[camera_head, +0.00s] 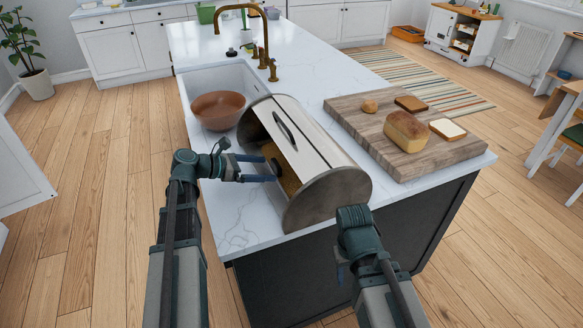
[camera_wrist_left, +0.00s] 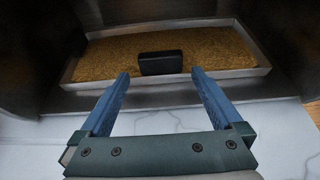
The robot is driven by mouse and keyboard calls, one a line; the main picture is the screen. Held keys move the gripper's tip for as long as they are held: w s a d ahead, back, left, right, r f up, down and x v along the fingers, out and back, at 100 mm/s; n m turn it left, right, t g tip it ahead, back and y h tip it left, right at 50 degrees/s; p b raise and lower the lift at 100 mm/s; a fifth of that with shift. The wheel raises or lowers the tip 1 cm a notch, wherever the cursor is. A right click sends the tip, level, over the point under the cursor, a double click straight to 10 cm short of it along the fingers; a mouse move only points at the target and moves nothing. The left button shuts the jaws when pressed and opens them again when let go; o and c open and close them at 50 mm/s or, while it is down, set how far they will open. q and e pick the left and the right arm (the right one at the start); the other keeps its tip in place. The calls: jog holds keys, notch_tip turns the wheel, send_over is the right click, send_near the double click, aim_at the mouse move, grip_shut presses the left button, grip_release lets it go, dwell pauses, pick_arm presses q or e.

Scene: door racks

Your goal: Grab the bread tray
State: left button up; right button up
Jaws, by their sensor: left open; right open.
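The bread tray (camera_wrist_left: 100,78) is a shallow metal tray with a golden, crumb-like surface and a black handle block (camera_wrist_left: 162,63) at its front middle.
A brown bowl (camera_head: 218,110) sits by the sink (camera_head: 205,82), left of the box. A wooden board (camera_head: 370,125) with a loaf (camera_head: 407,131), bread slices and a roll lies to the right. Bare marble (camera_head: 240,225) lies in front of the box.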

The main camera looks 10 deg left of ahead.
aim_at(273, 167)
pick_arm(q)
jog(key=b+x, duration=0.1)
jog(key=x, duration=0.4)
jog(key=shift+d+r+b, duration=0.1)
jog(key=shift+d+b, duration=0.05)
jog(key=shift+b, duration=0.25)
jog(key=shift+c, duration=0.2)
jog(key=c, duration=1.5)
jog(key=shift+r, duration=0.2)
jog(key=shift+r+p, duration=0.2)
jog(key=shift+p, duration=0.2)
notch_tip(273, 167, up, 7)
jog(key=p, duration=0.6)
jog(key=shift+s+f+p, duration=0.1)
jog(key=shift+f+p, duration=0.1)
jog(key=shift+p, duration=0.1)
jog(key=s+a, duration=0.3)
jog(key=a, duration=0.2)
jog(key=s+a, duration=0.4)
jog(key=a, duration=0.2)
jog(key=s+a, duration=0.4)
jog(key=a, duration=0.1)
jog(key=shift+s+a+f, duration=0.15)
jog(key=shift+s+a, duration=0.05)
